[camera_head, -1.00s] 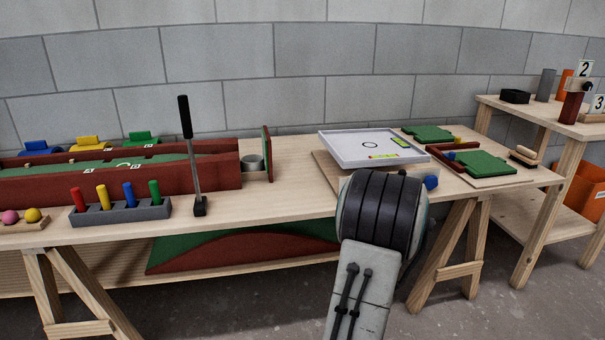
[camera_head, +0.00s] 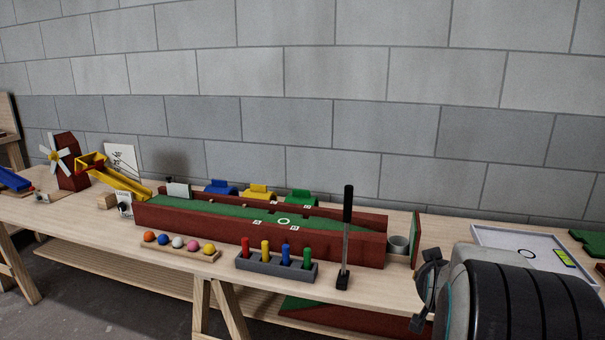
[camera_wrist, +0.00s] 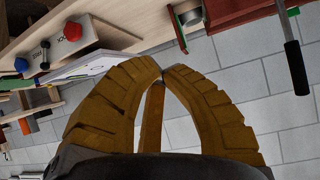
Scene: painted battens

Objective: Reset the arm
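My gripper (camera_wrist: 163,69) shows in the wrist view. Its two ochre, ribbed fingers arch inward and come together at the tips. No object shows held at the tips. An ochre-brown strip stands in the gap behind the fingers; I cannot tell what it is. In the head view my arm, with a black ribbed joint, fills the lower right, in front of the bench edge. My fingers cannot be made out there.
The wooden bench (camera_head: 75,212) carries a red-walled green lane (camera_head: 320,232), an upright black-handled club (camera_head: 346,235), a grey peg block (camera_head: 276,268), a ball rack (camera_head: 180,248), a grey cup (camera_head: 398,245) and a white tray (camera_head: 500,240) near my arm.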

